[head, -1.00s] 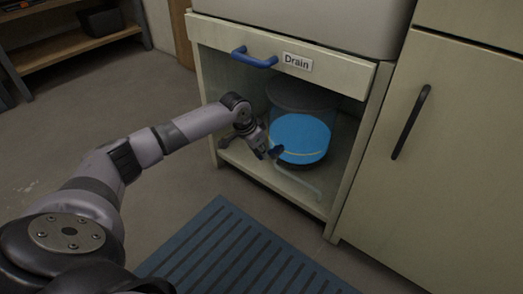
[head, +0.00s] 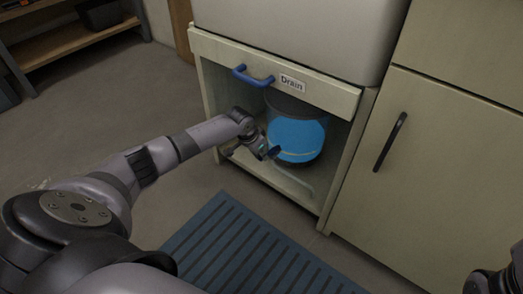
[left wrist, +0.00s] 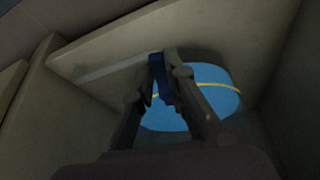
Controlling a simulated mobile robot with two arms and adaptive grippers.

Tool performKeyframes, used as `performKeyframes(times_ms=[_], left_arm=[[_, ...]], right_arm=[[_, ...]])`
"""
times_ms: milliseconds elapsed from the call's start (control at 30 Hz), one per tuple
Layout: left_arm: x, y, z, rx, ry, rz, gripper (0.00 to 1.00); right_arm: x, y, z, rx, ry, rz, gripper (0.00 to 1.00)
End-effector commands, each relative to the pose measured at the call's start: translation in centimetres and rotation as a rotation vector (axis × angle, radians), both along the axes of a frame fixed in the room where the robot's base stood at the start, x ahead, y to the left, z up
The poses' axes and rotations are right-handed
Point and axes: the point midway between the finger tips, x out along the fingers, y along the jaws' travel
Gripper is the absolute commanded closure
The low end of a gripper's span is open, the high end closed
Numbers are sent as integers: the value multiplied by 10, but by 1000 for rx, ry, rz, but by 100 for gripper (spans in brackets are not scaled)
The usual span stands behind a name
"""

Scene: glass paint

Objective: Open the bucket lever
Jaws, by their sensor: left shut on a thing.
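The bucket (head: 297,135) stands inside the open cabinet under the drain label. It is clear, with blue contents and a yellow band, and also shows in the left wrist view (left wrist: 215,92). A dark blue lever grip (left wrist: 158,78) is in front of it, with a pale bar (left wrist: 105,70) running to the left in the wrist view. My left gripper (head: 268,152) is at the bucket's front left, shut on the blue lever; its fingers partly hide the lever and bucket. Part of my right gripper (head: 492,281) shows at the bottom right corner, its jaws unclear.
The cabinet's front panel (head: 325,92) with a blue handle (head: 252,77) hangs above my left gripper. The cabinet side post (head: 345,160) stands right of the bucket. A closed door (head: 440,165) is farther right. A blue slatted mat (head: 245,250) lies on the floor in front.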

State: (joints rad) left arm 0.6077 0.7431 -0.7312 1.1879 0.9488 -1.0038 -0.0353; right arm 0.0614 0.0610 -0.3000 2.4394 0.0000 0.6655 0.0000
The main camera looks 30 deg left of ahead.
Motion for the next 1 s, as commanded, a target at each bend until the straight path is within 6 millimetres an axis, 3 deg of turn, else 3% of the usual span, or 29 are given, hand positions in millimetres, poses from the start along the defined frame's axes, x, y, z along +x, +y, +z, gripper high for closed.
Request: performKeyframes(times_ms=[200, 233, 500, 833, 1000], left_arm=[[4, -1, 3, -8, -11, 8, 100], [4, -1, 3, -9, -11, 7, 85], [1, -1, 1, -6, -5, 3, 67], [0, -1, 2, -5, -2, 2, 67], [-6, 1, 17, -4, -3, 1, 67]], right_arm=[[0, 0, 0, -1, -1, 0, 67], [0, 0, 0, -1, -1, 0, 67], [0, 0, 0, -1, -1, 0, 67], [1, 0, 0, 0, 0, -1, 67], [0, 0, 0, 0, 0, 0, 67]])
